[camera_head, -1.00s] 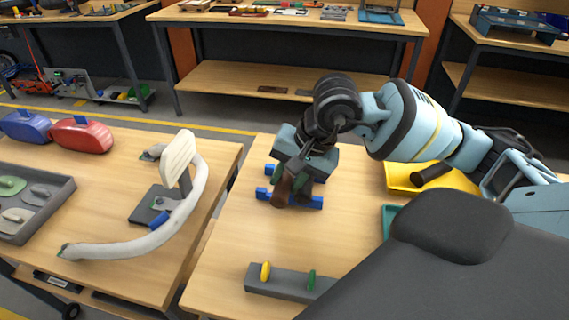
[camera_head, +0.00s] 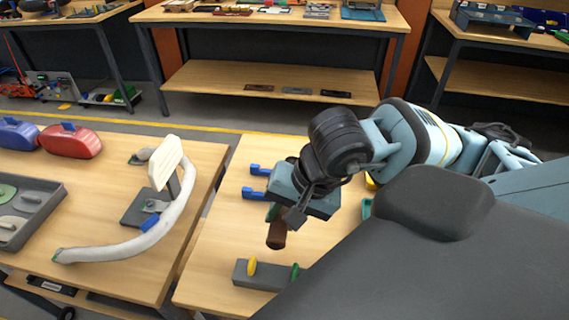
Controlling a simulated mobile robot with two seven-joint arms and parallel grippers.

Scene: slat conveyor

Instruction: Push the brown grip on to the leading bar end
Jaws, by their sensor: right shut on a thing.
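The brown grip (camera_head: 277,236) hangs below my right gripper (camera_head: 282,213), which is shut on its upper part. The grip is roughly upright and clear of the blue cradle; its top is hidden by the gripper. The pale grey curved bar (camera_head: 185,208) is on the left table, well to the left of the grip and apart from it. My left gripper is not in view.
A blue two-armed cradle (camera_head: 254,193) stands behind the grip. A grey block (camera_head: 262,275) with a yellow peg (camera_head: 252,265) and a green peg (camera_head: 294,272) is in front. A gap separates the two tables. A grey tray (camera_head: 52,205) and a red case (camera_head: 70,141) are at left.

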